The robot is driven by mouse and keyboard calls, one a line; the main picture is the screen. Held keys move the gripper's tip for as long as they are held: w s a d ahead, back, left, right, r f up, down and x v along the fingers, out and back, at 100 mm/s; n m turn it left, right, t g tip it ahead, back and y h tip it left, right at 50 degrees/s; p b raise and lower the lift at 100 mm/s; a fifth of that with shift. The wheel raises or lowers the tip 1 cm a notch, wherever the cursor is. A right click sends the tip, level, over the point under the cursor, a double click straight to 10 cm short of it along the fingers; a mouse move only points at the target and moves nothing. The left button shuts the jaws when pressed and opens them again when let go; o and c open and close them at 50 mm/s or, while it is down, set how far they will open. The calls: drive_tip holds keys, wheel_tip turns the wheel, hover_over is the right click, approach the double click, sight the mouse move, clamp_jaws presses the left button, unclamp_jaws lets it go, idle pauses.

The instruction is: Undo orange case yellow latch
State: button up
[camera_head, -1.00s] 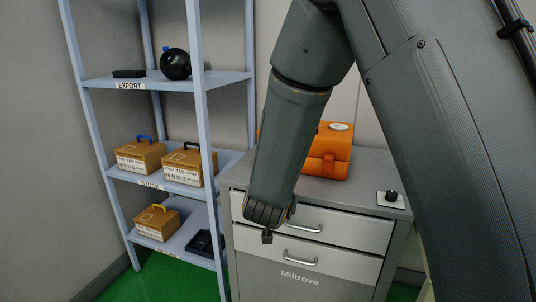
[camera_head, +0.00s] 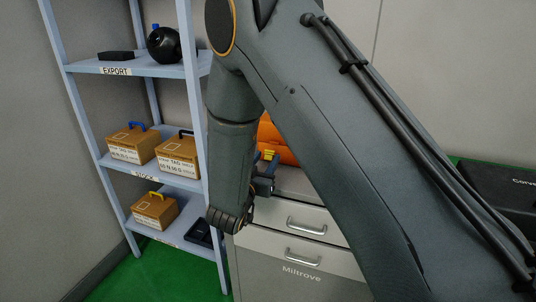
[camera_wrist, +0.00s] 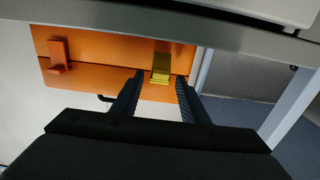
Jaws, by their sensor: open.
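The orange case (camera_head: 276,138) sits on the grey cabinet and is mostly hidden behind my arm in the head view. Its yellow latch (camera_head: 270,155) shows just above my gripper (camera_head: 265,172). My gripper (camera_wrist: 160,77) is open, with one finger on each side of the yellow latch's lower part in the picture. I cannot tell whether the fingers touch it.
The grey cabinet (camera_head: 302,186) has drawers with handles. A blue-grey shelf rack (camera_head: 150,173) at the left holds several tan cases and a round black object (camera_head: 164,45). A dark case (camera_head: 500,200) is at the right edge.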

sight(268, 159)
drive_tip(key=shift+x, duration=1.45)
drive_tip(key=shift+c, duration=0.5)
drive_tip(key=c, duration=0.8)
drive_tip(key=f+t+b, duration=0.1)
drive_tip(key=b, duration=0.1)
drive_tip(key=shift+a+f+h+b, duration=0.1)
drive_tip(key=shift+f+h+b, duration=0.05)
drive_tip(key=shift+h+b, duration=0.15)
drive_tip(key=shift+c, duration=0.2)
drive_tip(key=shift+s+f+t+b, duration=0.1)
drive_tip(key=shift+s+t+b, duration=0.1)
drive_tip(key=shift+t+b, duration=0.7)
drive_tip(key=o, duration=0.9)
drive_tip(key=shift+o, duration=0.2)
